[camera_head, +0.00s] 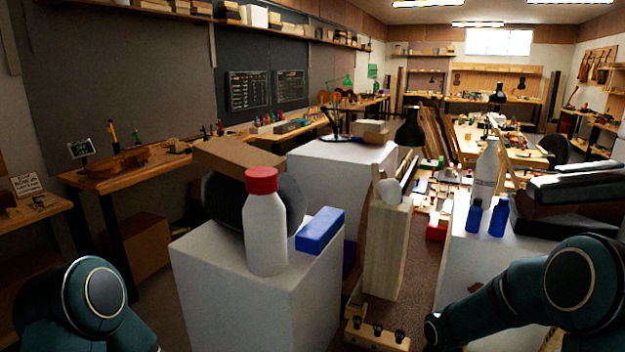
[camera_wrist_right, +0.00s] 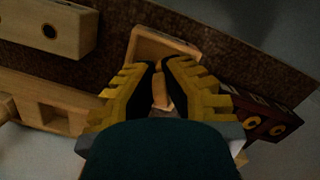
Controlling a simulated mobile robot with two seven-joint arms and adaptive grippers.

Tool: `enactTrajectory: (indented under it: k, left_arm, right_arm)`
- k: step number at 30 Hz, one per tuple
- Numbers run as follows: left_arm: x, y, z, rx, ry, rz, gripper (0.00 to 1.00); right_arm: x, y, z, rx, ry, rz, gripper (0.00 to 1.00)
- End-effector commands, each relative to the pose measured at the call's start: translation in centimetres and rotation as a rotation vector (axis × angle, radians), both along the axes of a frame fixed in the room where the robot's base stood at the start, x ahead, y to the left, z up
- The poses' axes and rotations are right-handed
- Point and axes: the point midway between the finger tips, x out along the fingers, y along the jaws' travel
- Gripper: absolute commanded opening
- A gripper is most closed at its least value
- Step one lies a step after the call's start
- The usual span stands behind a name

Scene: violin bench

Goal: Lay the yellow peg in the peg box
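In the right wrist view, my right gripper (camera_wrist_right: 162,70) has its two fingers close together. A narrow yellow-tan piece, which looks like the yellow peg (camera_wrist_right: 160,90), shows between them and appears gripped. Its ends are partly hidden by the fingers. Just past the fingertips is a small tan wooden box (camera_wrist_right: 165,42), which may be the peg box; its inside is hard to make out. The view is dark. In the head view both my arms show at the bottom corners, but neither gripper is visible there.
In the wrist view, wooden blocks with holes (camera_wrist_right: 48,28) lie left and a dark red piece (camera_wrist_right: 262,122) right. In the head view, a red-capped white bottle (camera_head: 265,225) and blue box (camera_head: 320,230) stand on a white block (camera_head: 240,300). Blue bottles (camera_head: 498,217) stand right.

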Motion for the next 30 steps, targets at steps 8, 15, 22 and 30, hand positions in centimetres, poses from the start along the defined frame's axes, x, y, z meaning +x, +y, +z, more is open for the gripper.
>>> enactTrajectory:
  k: [8, 15, 22, 30]
  left_arm:
    - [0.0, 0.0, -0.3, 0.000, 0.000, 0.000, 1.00]
    - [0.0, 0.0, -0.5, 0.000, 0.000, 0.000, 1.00]
    - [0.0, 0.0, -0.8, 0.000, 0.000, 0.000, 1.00]
    - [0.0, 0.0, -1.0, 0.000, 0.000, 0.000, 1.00]
  right_arm:
    - [0.0, 0.0, -0.4, 0.000, 0.000, 0.000, 0.00]
    - [0.0, 0.0, -0.7, 0.000, 0.000, 0.000, 0.00]
    - [0.0, 0.0, -1.1, 0.000, 0.000, 0.000, 0.00]
    - [0.0, 0.0, -1.4, 0.000, 0.000, 0.000, 0.00]
